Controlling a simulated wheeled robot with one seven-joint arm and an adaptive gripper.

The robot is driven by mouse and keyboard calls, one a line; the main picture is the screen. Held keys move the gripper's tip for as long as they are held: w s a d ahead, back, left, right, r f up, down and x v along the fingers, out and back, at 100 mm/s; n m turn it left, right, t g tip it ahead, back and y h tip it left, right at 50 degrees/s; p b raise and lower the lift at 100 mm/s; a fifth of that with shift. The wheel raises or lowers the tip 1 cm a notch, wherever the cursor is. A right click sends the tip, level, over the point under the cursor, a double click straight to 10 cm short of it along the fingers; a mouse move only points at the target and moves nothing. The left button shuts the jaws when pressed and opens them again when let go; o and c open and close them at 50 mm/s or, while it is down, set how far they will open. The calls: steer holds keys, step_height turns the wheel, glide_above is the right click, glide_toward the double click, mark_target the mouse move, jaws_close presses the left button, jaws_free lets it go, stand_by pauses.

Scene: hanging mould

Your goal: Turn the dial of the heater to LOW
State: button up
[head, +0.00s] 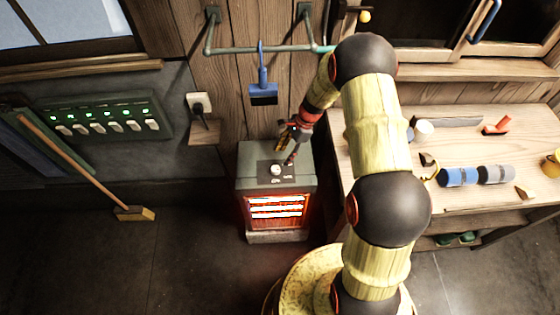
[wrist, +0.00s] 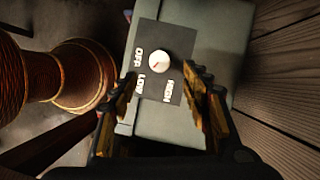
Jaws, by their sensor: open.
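The heater (head: 247,182) is a grey box on the floor with glowing orange bars in front. Its white dial (head: 276,169) sits on a dark plate on top. In the wrist view the dial (wrist: 158,66) carries a small red mark, with OFF, LOW and HIGH printed around it. The mark seems to lie on the OFF side, but its exact direction is too small to tell. My gripper (head: 291,150) is above the heater's top. In the wrist view my gripper (wrist: 165,80) is open and empty, its fingers on either side of the label plate, apart from the dial.
A wooden workbench (head: 375,165) with tools and cans stands to the right. A blue brush (head: 263,92) hangs from a pipe behind the heater. A broom (head: 134,213) leans at the left by a switch panel (head: 105,118). Floor left of the heater is clear.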

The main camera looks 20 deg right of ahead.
steer(key=shift+v, duration=1.6)
steer(key=s+r+n+g, duration=0.1)
steer(key=s+n+g, duration=0.1)
steer(key=s+n, duration=0.45)
steer(key=s+a+r+n+t+h+b, duration=0.2)
steer(key=s+r+n, duration=0.3)
steer(key=s+r, duration=0.6)
steer(key=s+a+r+n+t+h+b, duration=0.2)
steer(key=s+r+n+t+b, duration=0.2)
steer(key=s+r, duration=0.7)
steer(key=shift+a+r+n+t, duration=0.35)
steer(key=shift+r+n+t, duration=0.7)
steer(key=shift+r, duration=2.65)
